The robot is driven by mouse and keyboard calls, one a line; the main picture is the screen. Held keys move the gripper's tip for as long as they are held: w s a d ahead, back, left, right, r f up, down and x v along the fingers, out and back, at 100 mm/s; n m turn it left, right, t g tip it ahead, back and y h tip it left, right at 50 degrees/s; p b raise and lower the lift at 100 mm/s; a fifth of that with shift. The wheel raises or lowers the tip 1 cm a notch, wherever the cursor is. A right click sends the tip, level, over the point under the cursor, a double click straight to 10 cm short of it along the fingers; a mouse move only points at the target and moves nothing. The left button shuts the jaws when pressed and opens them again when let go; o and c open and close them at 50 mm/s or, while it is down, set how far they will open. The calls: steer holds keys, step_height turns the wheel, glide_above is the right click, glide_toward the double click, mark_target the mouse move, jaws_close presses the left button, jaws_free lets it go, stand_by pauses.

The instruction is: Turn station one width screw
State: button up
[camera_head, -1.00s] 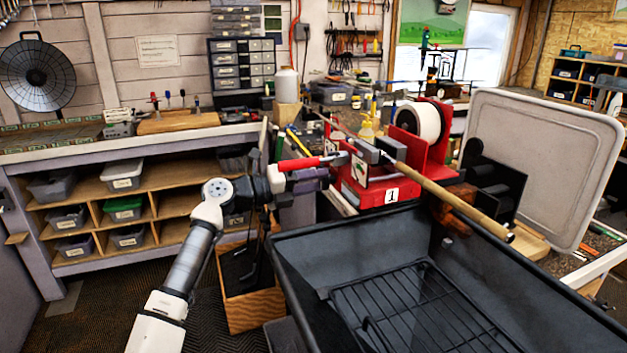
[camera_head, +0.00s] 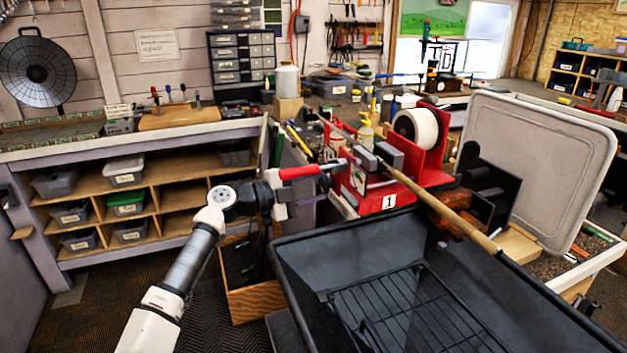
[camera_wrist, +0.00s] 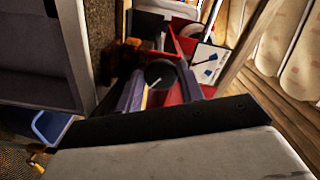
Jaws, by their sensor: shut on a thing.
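Station one is the red clamp fixture (camera_head: 372,203) with a "1" label, beside the black tub. Its two grey jaw blocks (camera_head: 388,154) sit around a club shaft with a tan grip (camera_head: 452,216), which slants over the tub. My gripper (camera_head: 324,184) is at the fixture's left side. In the wrist view my gripper (camera_wrist: 158,86) is shut on a dark round knob with a white line, the width screw (camera_wrist: 158,73), one finger on each side. In the head view the screw is hidden or too small to make out.
The black tub (camera_head: 285,268) with a wire rack (camera_head: 400,315) stands in front of the fixture. A red handle-like bar (camera_head: 299,172) shows close by my gripper. A white paper roll (camera_head: 415,128) and a large grey lid (camera_head: 535,160) stand behind and right. The left bench has bins below.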

steer(key=n+p, duration=0.3)
steer(key=n, duration=0.1)
steer(key=shift+n, duration=0.4)
stand_by(0.4)
steer(key=o, duration=0.9)
steer(key=shift+o, duration=0.2)
steer(key=shift+s+a+f, duration=0.15)
steer(key=shift+s+a, duration=0.1)
steer(key=shift+a, duration=0.25)
steer(key=b+v, duration=0.5)
steer(key=v, duration=0.7)
steer(key=shift+s+a, duration=0.25)
steer(key=shift+a, duration=0.1)
